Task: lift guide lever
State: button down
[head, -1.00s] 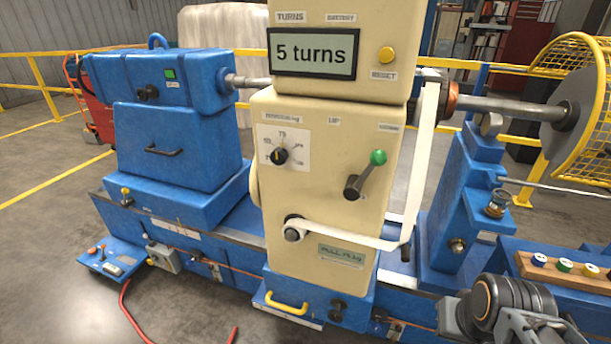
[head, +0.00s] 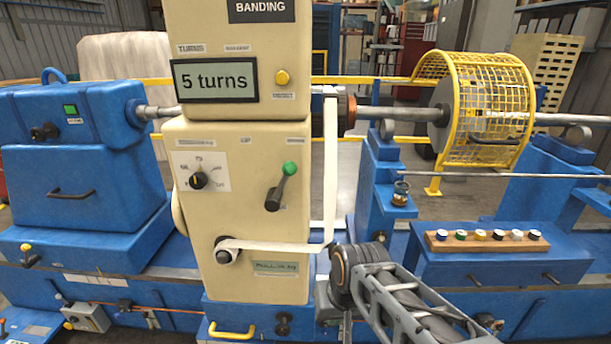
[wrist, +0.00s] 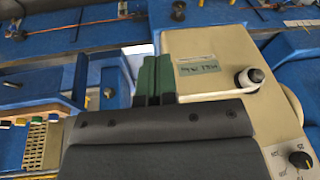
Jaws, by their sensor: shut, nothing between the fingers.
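The guide lever (head: 277,194) has a green ball knob and a dark arm. It slants up to the right from its pivot on the front of the cream tensioning unit (head: 245,290). The wrist view, which is upside down, shows the unit (wrist: 215,50) with its small pull plate and roller, but not the lever. My gripper's two green-faced fingers (wrist: 156,80) are together with nothing between them, seen close to the unit's edge; I cannot tell whether they touch. In the head view my arm enters at the lower right, and the fingers are not visible.
A white band runs from the roller (head: 226,252) across the unit and up to the shaft (head: 395,114). A dial (head: 198,180) sits left of the lever. A rack of coloured caps (head: 487,241) and a yellow mesh guard (head: 487,110) stand to the right.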

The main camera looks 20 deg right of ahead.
jog(key=w+r+m+y, duration=0.8)
jog(key=w+m+y, duration=0.3)
jog(key=m, duration=0.4)
jog(key=w+d+r+m+t+y, duration=0.2)
jog(key=d+r+m+t+y, duration=0.1)
jog(key=d, duration=0.3)
jog(key=w+d+r+m+t+y+p, duration=0.1)
jog(key=w+d+r+m+t+y, duration=0.1)
jog(key=d, duration=0.4)
notch_tip(320, 180, up, 2)
jog(key=shift+w+d+r+m+t+y, duration=0.25)
jog(key=shift+w+d+m+t+y, duration=0.1)
jog(key=shift+m+t+y, duration=0.7)
jog(key=shift+a, duration=0.15)
jog(key=p, duration=0.3)
send_near(281, 184)
jog(key=a+r, duration=0.1)
jog(key=r, duration=0.1)
jog(key=w+r, duration=0.1)
jog(key=w+a+r, duration=0.1)
jog(key=r, duration=0.1)
jog(key=shift+w+a+r, duration=0.15)
jog(key=shift+a+r, duration=0.15)
jog(key=shift+a, duration=0.1)
